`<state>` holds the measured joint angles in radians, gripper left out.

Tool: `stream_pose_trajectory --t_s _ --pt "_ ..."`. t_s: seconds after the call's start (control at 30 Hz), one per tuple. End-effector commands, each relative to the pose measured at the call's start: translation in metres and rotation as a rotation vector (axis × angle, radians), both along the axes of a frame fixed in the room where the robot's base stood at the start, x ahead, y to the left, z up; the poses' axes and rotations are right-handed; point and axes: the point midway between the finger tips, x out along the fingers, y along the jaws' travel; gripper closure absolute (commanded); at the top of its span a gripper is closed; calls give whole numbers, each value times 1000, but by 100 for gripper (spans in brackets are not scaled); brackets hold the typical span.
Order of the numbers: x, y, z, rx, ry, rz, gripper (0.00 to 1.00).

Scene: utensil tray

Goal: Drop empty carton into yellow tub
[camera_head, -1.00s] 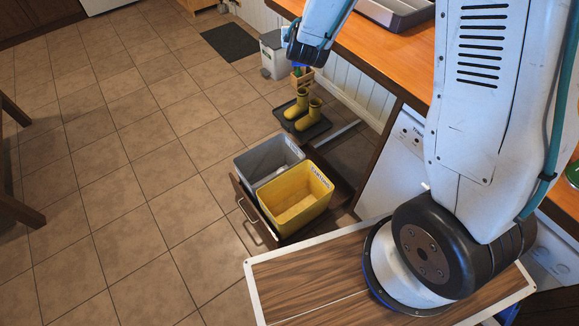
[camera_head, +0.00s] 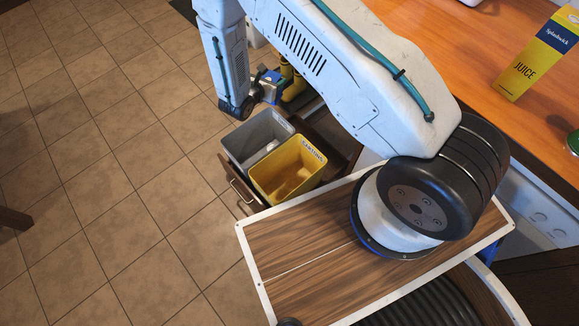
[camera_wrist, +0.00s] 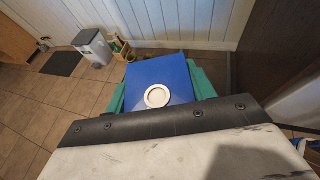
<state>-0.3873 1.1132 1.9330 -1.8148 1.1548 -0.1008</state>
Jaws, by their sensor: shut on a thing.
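The yellow tub (camera_head: 270,186), labelled CARTONS, stands open in a pulled-out drawer in the head view. My gripper (camera_head: 268,90) is small and partly hidden behind my arm, above and behind the tubs in the picture. In the wrist view my gripper (camera_wrist: 160,85) has its green fingers on both sides of a blue box-shaped carton (camera_wrist: 173,70) with a round white cap, and is shut on it. The carton's lower part is hidden. The tub does not show clearly in the wrist view.
A grey tub (camera_head: 240,152) stands beside the yellow one in the drawer. Yellow boots (camera_head: 292,88) stand behind. A yellow juice carton (camera_head: 538,55) stands on the orange counter (camera_head: 440,50). A grey bin (camera_wrist: 92,47) is by the wall.

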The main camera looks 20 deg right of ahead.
Motion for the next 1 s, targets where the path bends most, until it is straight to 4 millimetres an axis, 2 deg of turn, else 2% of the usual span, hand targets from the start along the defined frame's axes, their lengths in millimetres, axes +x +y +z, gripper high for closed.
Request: stream_pose_trajectory --t_s 0.03,0.2,0.3,0.4,0.5,0.6,0.77,1.0 --pt "-14 2 -29 -3 8 -43 68" --pt "-70 -1 -109 -4 6 -214 68" --pt "-104 -6 -145 -4 5 -295 68" --pt "-131 -11 -169 -3 3 -354 68" --pt "-149 -14 -184 0 1 -392 68" --pt "-158 -16 -193 0 1 -410 68" --pt "-161 -17 -205 0 1 -417 68" --pt "-161 -17 -233 1 0 -417 68"
